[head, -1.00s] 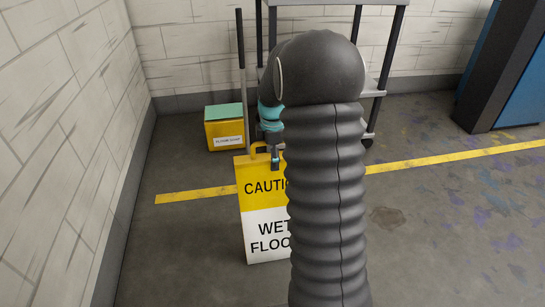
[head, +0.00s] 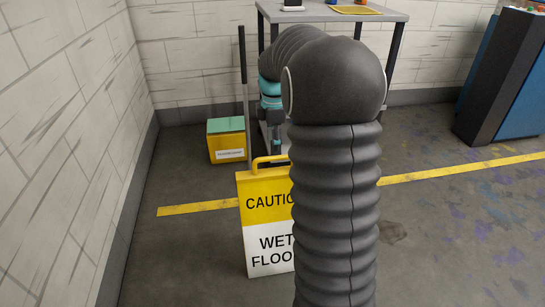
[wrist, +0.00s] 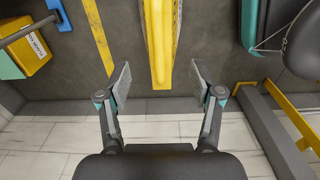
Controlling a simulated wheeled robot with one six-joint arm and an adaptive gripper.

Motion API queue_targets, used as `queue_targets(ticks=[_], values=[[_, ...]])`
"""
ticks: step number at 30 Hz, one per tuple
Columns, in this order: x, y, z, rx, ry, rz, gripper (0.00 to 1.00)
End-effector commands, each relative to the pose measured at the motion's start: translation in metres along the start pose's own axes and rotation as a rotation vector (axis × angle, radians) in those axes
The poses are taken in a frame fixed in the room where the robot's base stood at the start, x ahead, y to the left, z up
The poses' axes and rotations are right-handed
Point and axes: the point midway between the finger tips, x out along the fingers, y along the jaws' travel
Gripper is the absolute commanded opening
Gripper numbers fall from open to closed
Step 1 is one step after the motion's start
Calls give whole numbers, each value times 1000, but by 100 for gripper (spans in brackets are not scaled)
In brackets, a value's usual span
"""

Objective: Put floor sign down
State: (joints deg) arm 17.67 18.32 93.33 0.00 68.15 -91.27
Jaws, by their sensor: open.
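The yellow and white caution wet floor sign (head: 266,222) stands on the floor in the head view, its right part hidden by my arm. Its yellow loop handle (head: 262,161) shows at the top. My gripper (head: 277,147) is beyond the handle in the head view and looks apart from it. In the wrist view my gripper (wrist: 159,76) is open, with its two fingers spread and nothing pinched. The sign (wrist: 160,40) shows there as a narrow yellow shape, its near end between the fingertips in the picture.
A yellow box with a green top (head: 226,142) stands by the wall, with a grey pole (head: 244,95) beside it. A grey cart (head: 385,16) stands behind my arm. A blue and dark machine (head: 495,80) is at right. A yellow line (head: 195,208) crosses the open floor.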

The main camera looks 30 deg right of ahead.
Motion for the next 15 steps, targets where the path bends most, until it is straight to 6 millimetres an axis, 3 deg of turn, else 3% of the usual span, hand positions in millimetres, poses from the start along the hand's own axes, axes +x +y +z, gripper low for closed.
queue_targets(ticks=[5,9,15], values=[[-24,-25,-14,96,2,42,66],[-50,-66,-34,262,19,107,66],[-74,-133,-56,516,75,194,66]])
